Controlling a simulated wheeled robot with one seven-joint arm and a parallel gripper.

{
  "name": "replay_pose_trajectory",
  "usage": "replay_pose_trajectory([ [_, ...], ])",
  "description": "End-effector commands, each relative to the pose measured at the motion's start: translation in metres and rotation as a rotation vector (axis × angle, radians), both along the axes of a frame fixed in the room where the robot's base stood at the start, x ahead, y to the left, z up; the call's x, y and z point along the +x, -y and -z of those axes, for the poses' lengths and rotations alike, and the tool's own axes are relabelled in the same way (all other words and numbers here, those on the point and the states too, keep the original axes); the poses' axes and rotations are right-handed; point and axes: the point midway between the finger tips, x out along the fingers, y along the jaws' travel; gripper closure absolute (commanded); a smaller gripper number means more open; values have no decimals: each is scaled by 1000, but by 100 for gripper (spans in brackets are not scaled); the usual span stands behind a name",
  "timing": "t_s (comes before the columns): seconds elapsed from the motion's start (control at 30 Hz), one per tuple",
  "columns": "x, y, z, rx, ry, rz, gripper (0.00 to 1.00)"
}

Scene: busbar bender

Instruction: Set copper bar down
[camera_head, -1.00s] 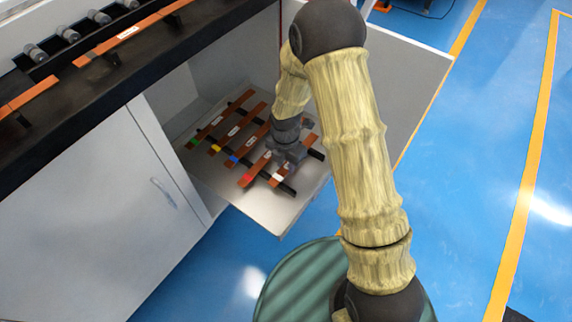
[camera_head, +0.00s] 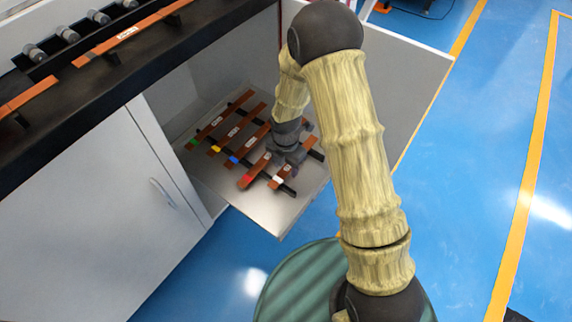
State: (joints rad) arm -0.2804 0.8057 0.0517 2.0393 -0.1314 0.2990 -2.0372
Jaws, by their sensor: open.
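Several copper bars lie side by side across dark rails on a pull-out shelf (camera_head: 265,215). Their near ends carry coloured marks: a green-marked bar (camera_head: 207,132), a yellow-marked bar (camera_head: 226,139), a blue-marked bar (camera_head: 248,146), a red-marked bar (camera_head: 255,172) and a white-marked bar (camera_head: 280,178) at the right. My gripper (camera_head: 286,160) is open, pointing down just above the right-hand bars. It hides the middle of the white-marked bar and part of the red-marked one. I cannot tell whether the fingers touch a bar.
The cabinet's open door (camera_head: 410,75) stands to the right of the shelf. The dark worktop edge (camera_head: 70,130) runs above the shelf, with rollers and more copper bar (camera_head: 125,36) on it.

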Motion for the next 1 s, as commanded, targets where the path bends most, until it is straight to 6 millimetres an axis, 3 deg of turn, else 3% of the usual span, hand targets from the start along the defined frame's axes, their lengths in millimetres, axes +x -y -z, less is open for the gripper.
replay_pose_trajectory([
  [0.17, 1, 0, -23, 2, 3, 0, 51],
  [0.6, 1, 0, -107, 1, 3, 0, 51],
  [0.77, 0, 0, -120, 0, 1, 1, 51],
  [1.0, 0, 0, -122, 0, 0, 0, 51],
])
